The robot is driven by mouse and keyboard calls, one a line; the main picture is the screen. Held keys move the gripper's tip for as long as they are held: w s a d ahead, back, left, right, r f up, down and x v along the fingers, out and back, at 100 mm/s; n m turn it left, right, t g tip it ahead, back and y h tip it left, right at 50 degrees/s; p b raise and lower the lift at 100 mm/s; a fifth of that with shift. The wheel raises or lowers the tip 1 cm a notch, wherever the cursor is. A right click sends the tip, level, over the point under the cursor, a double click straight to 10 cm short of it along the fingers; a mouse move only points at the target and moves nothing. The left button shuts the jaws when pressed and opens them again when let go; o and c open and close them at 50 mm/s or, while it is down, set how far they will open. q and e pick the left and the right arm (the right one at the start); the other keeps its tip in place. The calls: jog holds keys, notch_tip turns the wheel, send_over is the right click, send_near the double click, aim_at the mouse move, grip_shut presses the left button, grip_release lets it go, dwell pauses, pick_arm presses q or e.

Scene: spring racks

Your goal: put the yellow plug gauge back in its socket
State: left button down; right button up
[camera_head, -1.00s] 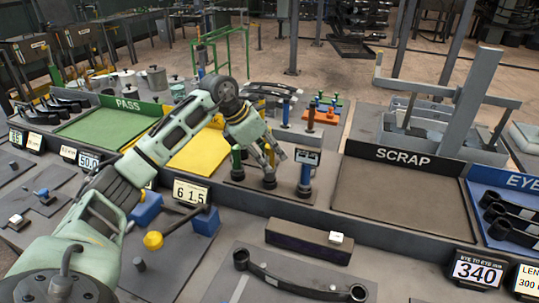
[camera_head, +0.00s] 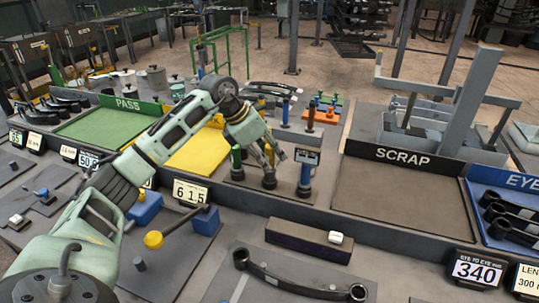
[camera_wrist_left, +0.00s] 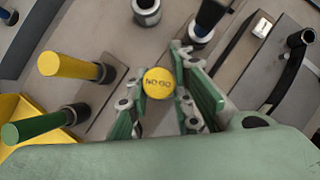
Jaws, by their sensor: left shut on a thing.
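My left gripper (camera_head: 269,152) is over the gauge stand (camera_head: 238,182), between a green gauge (camera_head: 236,158) and a blue one (camera_head: 305,177). In the left wrist view, its fingers (camera_wrist_left: 160,100) are shut around the yellow plug gauge (camera_wrist_left: 158,82), whose round lettered end faces the camera. Another yellow-handled gauge (camera_wrist_left: 68,65) stands nearby in the left wrist view. My right gripper is out of view.
An open ring socket (camera_wrist_left: 147,10) shows at the top of the left wrist view. The black scrap tray (camera_head: 400,205) lies to the right and is empty. A yellow tray (camera_head: 200,152) lies behind my left arm. A dark eyed bar (camera_head: 300,282) lies in front.

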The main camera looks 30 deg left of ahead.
aim_at(269, 146)
pick_arm(q)
jog(key=shift+f+b, duration=1)
jog(key=shift+f, duration=0.4)
dwell(0.4)
jog(key=c, duration=1.5)
grip_release()
jog(key=shift+o, duration=0.5)
jog(key=o, duration=0.4)
jog(key=shift+r+p, duration=3)
jog(key=shift+r, duration=1.05)
